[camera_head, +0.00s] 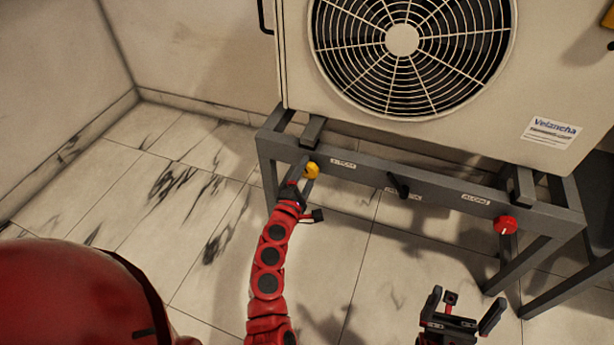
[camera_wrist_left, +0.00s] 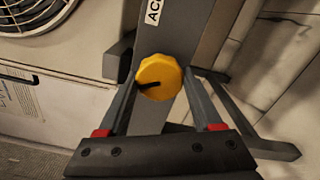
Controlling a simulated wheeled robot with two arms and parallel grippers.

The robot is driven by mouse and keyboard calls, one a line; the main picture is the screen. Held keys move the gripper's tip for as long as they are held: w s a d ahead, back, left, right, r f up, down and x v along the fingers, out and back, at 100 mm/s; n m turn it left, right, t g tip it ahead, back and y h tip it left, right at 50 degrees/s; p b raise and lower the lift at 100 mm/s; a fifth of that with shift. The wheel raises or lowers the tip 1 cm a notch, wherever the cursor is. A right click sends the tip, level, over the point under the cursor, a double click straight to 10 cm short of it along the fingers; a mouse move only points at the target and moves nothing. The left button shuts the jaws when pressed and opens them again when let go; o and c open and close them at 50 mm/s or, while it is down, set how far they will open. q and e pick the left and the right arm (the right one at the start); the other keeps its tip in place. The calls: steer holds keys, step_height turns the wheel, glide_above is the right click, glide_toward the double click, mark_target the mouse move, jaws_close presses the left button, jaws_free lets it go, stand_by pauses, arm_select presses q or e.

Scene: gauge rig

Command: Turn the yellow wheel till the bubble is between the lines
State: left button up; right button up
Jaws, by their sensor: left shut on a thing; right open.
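The yellow wheel (camera_head: 311,170) sits on the left end of the grey frame's front bar. In the left wrist view the yellow wheel (camera_wrist_left: 158,77) shows a black pointer mark on its face. My left gripper (camera_head: 303,176) is at the wheel, and in the left wrist view its fingers (camera_wrist_left: 158,92) stand on both sides of it, shut on it. My right gripper (camera_head: 463,308) is open and empty, low in front of the frame, apart from it. No bubble or lines can be made out in either view.
The grey frame (camera_head: 440,183) carries a large fan unit (camera_head: 290,60). Its bar also bears a black lever (camera_head: 399,185) and a red knob (camera_head: 505,225). Small labels there are hard to read. The tiled floor (camera_head: 200,200) is clear at the left.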

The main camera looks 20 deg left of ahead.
arm_select(q)
steer(key=shift+f+m+b, duration=0.1)
steer(key=shift+m+b, duration=0.25)
steer(key=shift+m, duration=0.65)
steer(key=m+b, duration=0.1)
steer(key=m, duration=0.3)
steer(key=shift+m, duration=0.3)
steer(key=m, duration=0.3)
steer(key=shift+m, duration=1.6)
steer(key=o, duration=1.4)
steer(key=shift+r, duration=0.2)
